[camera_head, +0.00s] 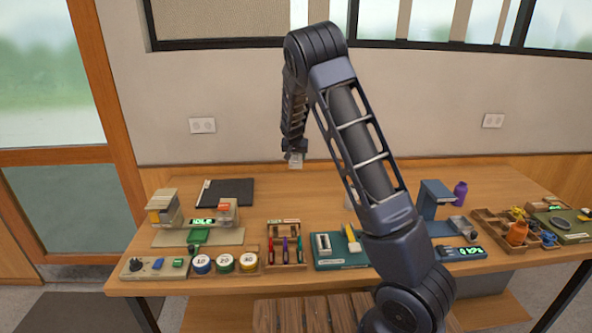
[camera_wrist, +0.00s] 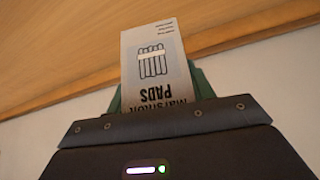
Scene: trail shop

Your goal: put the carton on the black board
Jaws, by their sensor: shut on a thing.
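The carton (camera_wrist: 152,62) is a small pale box with grey-blue print, a drawing of upright sticks and the word "PADS". My gripper (camera_head: 295,154) is shut on it and holds it in the air above the back of the table. In the head view only a small pale part of the carton (camera_head: 296,163) shows below the jaws. The black board (camera_head: 228,192) lies flat at the back left of the table, with a pale strip along its left edge. The board is bare, and the carton is to its right, apart from it.
The wooden table (camera_head: 322,182) has free room at the back centre. A beige press-like device (camera_head: 165,208) stands in front of the board on the left. Several numbered round tins (camera_head: 225,263), a pen rack (camera_head: 285,245) and a green tray (camera_head: 340,250) line the front. A purple bottle (camera_head: 460,193) stands right.

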